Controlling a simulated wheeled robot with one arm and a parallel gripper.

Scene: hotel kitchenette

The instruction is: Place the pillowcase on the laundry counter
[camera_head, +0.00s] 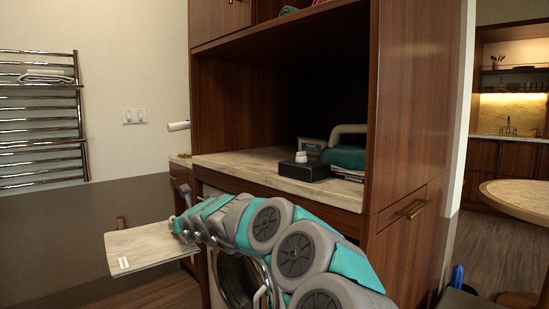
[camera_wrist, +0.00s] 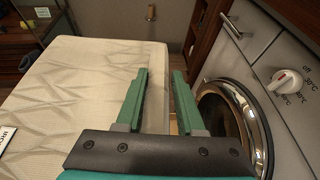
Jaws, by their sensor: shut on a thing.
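The pillowcase (camera_head: 150,248) is a flat, pale patterned rectangle with a small white label, held out roughly level at the lower left of the head view. It fills the left of the wrist view (camera_wrist: 85,85). My gripper (camera_head: 184,226) is shut on its right edge; in the wrist view the green fingers (camera_wrist: 160,75) lie on either side of that edge. The laundry counter (camera_head: 240,167) is a pale marble top in a wooden alcove, above and to the right of the pillowcase. My arm hides part of the cabinet front below it.
On the counter's right are a black box (camera_head: 304,171), a teal container (camera_head: 311,147) and a teal item with a grey handle (camera_head: 347,130). The counter's left part is clear. A washer (camera_wrist: 240,115) stands beside my gripper. A towel rack (camera_head: 40,120) hangs at left.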

